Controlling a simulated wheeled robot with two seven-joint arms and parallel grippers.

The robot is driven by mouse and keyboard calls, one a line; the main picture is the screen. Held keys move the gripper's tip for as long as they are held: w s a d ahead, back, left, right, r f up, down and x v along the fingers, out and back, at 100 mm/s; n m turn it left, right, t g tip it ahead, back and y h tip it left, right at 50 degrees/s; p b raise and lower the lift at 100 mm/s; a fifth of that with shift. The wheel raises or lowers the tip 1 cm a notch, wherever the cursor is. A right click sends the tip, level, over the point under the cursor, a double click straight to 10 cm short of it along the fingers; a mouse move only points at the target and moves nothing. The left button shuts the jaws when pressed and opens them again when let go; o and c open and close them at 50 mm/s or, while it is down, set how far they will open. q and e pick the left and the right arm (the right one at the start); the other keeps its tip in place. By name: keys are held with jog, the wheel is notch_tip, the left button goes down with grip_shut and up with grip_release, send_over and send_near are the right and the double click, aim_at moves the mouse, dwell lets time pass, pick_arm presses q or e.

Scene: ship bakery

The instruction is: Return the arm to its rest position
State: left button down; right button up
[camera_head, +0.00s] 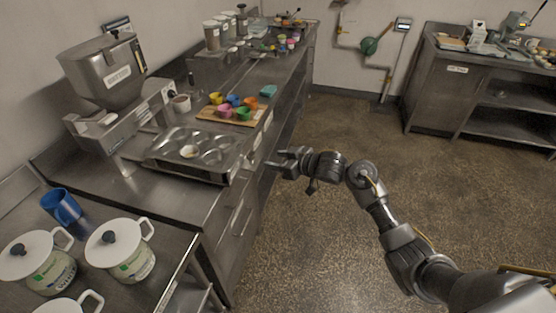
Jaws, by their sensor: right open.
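My right arm reaches in from the lower right of the head view. My right gripper (284,164) is open and empty, pointing left at the front edge of the steel counter (150,196). It is out over the floor side, close to the muffin tin (215,171) on the counter's edge. The tin has several cups, and one holds something pale. I cannot tell the exact gap between the fingers and the counter. My left gripper is not in view.
A wooden board (208,115) with several coloured cups lies behind the tin. A steel hopper machine (106,75) stands at the left. White lidded pots (128,262) and a blue mug (60,206) stand front left. The floor (330,230) around the arm is clear.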

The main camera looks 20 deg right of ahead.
jog(key=w+d+f+m+h, duration=0.1)
jog(key=d+f, duration=0.2)
jog(key=f, duration=0.5)
jog(key=w+d+f+m+h, duration=0.1)
jog(key=d+f+h, duration=0.15)
jog(key=f, duration=0.45)
jog(key=s+d+f+m+h+b, duration=0.1)
jog(key=s+d+f, duration=0.15)
jog(key=f, duration=0.35)
jog(key=s+d+f, duration=0.1)
jog(key=s+f, duration=0.3)
jog(key=f, duration=0.3)
jog(key=s+d+f+m+g+h+b, duration=0.1)
jog(key=s+d+f+g+h+b, duration=0.2)
jog(key=s+f, duration=1.55)
jog(key=s+f+g, duration=0.2)
jog(key=s+f, duration=0.2)
jog(key=s, duration=0.8)
jog(key=s+f+g, duration=0.2)
jog(key=s+f, duration=0.2)
jog(key=s, duration=0.8)
jog(key=s+a+f+m+g, duration=0.1)
jog(key=s+f, duration=0.4)
jog(key=s, duration=0.7)
jog(key=shift+s+g, duration=0.4)
jog(key=shift+g, duration=0.5)
jog(key=shift+a+h, duration=0.1)
jog(key=shift+h, duration=0.15)
